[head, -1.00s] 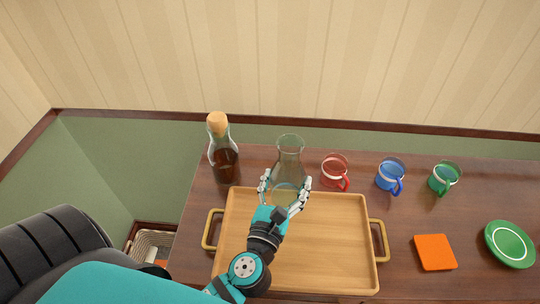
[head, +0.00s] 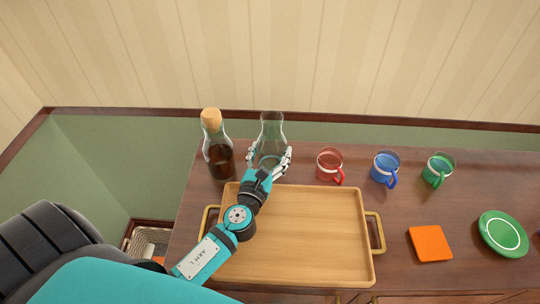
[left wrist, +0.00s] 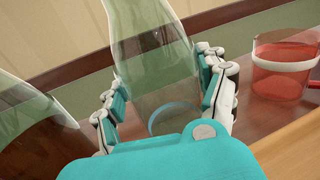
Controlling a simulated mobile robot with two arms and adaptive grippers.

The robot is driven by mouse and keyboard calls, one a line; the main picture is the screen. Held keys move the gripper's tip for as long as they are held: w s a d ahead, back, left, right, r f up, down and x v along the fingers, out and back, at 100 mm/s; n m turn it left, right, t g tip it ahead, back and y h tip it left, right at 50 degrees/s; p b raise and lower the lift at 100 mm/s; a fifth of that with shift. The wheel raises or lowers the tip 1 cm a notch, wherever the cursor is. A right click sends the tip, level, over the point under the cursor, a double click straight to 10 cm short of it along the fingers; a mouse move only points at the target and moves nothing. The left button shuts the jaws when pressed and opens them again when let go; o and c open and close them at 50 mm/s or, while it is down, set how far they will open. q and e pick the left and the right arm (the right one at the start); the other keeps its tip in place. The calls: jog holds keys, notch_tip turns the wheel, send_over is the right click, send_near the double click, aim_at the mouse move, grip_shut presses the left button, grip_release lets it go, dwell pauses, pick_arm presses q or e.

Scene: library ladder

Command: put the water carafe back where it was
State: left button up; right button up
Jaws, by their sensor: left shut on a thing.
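The clear glass water carafe (head: 271,129) is upright at the back of the wooden sideboard, between the corked bottle and the red mug. My left gripper (head: 269,160) is shut around its lower body, just behind the tray's back edge. In the left wrist view the carafe (left wrist: 150,50) stands between the two fingers (left wrist: 165,95). A bluish ring shows low in it. I cannot tell whether its base touches the wood. My right gripper is not in view.
A corked bottle (head: 219,159) of dark liquid stands close left of the carafe. A red mug (head: 329,163), blue mug (head: 384,168) and green mug (head: 436,168) line up to the right. The wooden tray (head: 310,235) is empty. An orange square (head: 430,243) and green plate (head: 503,233) lie at right.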

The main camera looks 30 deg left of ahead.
pick_arm(q)
jog(key=shift+r, duration=0.15)
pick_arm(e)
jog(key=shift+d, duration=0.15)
pick_arm(q)
jog(key=o, duration=1.3)
jog(key=shift+f, duration=0.25)
jog(key=o, duration=0.4)
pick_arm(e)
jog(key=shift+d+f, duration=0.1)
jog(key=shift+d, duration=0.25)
pick_arm(q)
jog(key=shift+r, duration=0.1)
jog(key=s+b, duration=0.1)
jog(key=s, duration=0.2)
jog(key=s+d+b, duration=0.1)
jog(key=s, duration=0.3)
jog(key=s+d+b, duration=0.1)
jog(key=s, duration=0.3)
jog(key=shift+s+d, duration=0.15)
jog(key=shift+s, duration=0.3)
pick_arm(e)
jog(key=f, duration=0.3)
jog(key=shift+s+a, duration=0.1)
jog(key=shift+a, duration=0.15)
